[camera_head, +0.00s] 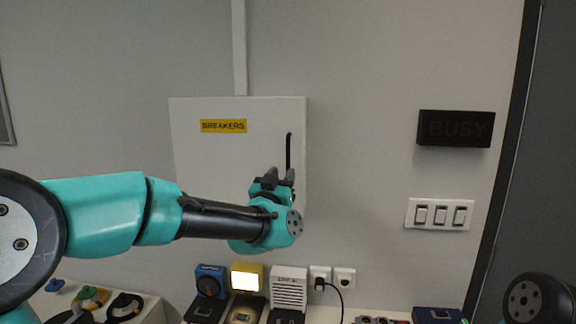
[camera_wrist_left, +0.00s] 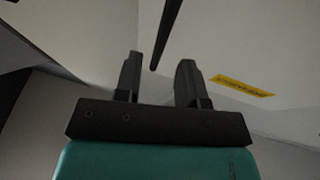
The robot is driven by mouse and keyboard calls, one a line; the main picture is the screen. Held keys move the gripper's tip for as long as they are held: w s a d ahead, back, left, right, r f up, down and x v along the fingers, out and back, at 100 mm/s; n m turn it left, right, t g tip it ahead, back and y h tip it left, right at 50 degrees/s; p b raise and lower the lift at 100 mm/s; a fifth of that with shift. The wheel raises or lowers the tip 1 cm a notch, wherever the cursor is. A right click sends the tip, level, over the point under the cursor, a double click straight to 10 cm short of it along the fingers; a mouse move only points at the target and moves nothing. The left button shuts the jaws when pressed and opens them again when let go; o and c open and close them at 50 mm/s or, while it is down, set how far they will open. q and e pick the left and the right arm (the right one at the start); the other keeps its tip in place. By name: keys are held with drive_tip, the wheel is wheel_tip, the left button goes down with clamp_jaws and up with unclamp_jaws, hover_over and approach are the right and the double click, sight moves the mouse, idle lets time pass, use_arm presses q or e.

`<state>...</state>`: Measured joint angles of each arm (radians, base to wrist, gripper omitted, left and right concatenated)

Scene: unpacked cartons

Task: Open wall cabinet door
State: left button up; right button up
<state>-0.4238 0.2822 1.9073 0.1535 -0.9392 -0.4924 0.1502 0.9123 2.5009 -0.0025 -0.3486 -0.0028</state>
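The white wall cabinet (camera_head: 230,155) hangs on the grey wall in the head view, with a yellow BREAKERS label (camera_head: 223,126). Its door looks shut. A thin black upright handle (camera_head: 289,150) is near the door's right edge. My left gripper (camera_head: 279,176) is at the handle's lower end, and my arm hides the cabinet's lower part. In the left wrist view the gripper (camera_wrist_left: 159,62) is open. The handle's lower end (camera_wrist_left: 164,38) shows between the fingertips, with visible gaps on both sides. My right gripper is not in view.
A dark BUSY sign (camera_head: 455,128) and a white switch panel (camera_head: 438,214) are on the wall to the right. Below, a blue device (camera_head: 210,281), a lit yellow lamp (camera_head: 246,278) and a white vented box (camera_head: 288,287) stand on the counter, beside wall sockets.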

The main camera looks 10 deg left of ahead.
sight(287, 165)
use_arm(q)
drive_tip(key=shift+x, duration=2.6)
clamp_jaws()
